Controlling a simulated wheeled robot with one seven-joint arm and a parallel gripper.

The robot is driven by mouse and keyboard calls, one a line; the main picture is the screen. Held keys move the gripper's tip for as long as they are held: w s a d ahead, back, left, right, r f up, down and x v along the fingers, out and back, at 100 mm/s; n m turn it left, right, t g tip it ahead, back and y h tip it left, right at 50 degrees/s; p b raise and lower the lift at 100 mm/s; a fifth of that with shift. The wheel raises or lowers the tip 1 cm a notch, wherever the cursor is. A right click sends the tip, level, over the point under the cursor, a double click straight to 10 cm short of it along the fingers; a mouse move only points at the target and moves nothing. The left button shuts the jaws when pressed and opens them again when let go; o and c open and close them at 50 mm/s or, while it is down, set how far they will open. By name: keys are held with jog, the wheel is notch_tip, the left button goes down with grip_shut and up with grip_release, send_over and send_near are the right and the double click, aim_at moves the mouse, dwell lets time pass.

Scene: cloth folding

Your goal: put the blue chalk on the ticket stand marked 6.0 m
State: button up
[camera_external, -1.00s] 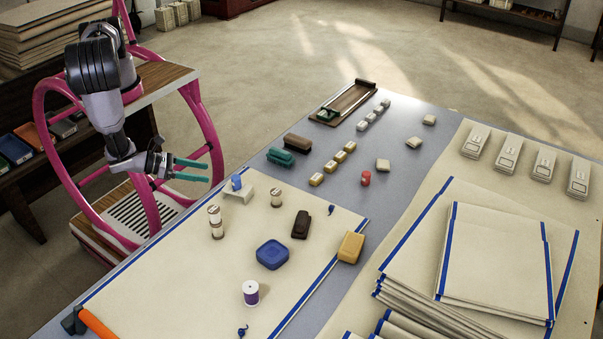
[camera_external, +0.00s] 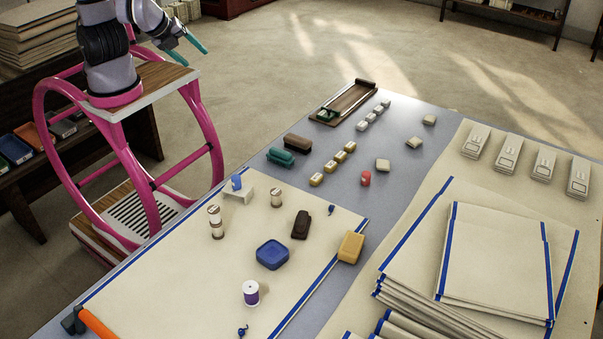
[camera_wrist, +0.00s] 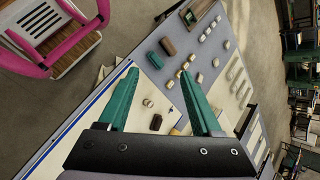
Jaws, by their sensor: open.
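A small light-blue piece (camera_external: 237,182), which looks like the blue chalk, rests on a little white stand (camera_external: 246,194) at the left part of the table. I cannot read any mark on that stand. A darker blue square block or dish (camera_external: 272,254) lies on the cream cloth. Several white labelled pieces, one of them here (camera_external: 475,142), stand in a row at the far right, their labels too small to read. My gripper (camera_external: 195,58) is open and empty, high above the floor and apart from the table. Its teal fingers are spread in the wrist view (camera_wrist: 158,72).
A red cylinder (camera_external: 366,178), a yellow block (camera_external: 351,247), a dark brown block (camera_external: 300,224) and a purple spool (camera_external: 251,292) stand about the table. A wooden tray (camera_external: 362,94) lies at the back. Stacked cream cloths (camera_external: 495,255) fill the right front.

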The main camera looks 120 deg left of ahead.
jog(key=s+d+r+n+t+h, duration=0.2)
jog(key=s+r+t+h, duration=0.1)
jog(key=r, duration=0.4)
jog(key=s+d+r+n+t+h, duration=0.1)
jog(key=s+r+n+t+h, duration=0.1)
jog(key=r, duration=0.6)
jog(key=shift+s+d+t+h, duration=0.4)
jog(key=shift+s+t, duration=0.25)
jog(key=shift+t, duration=0.15)
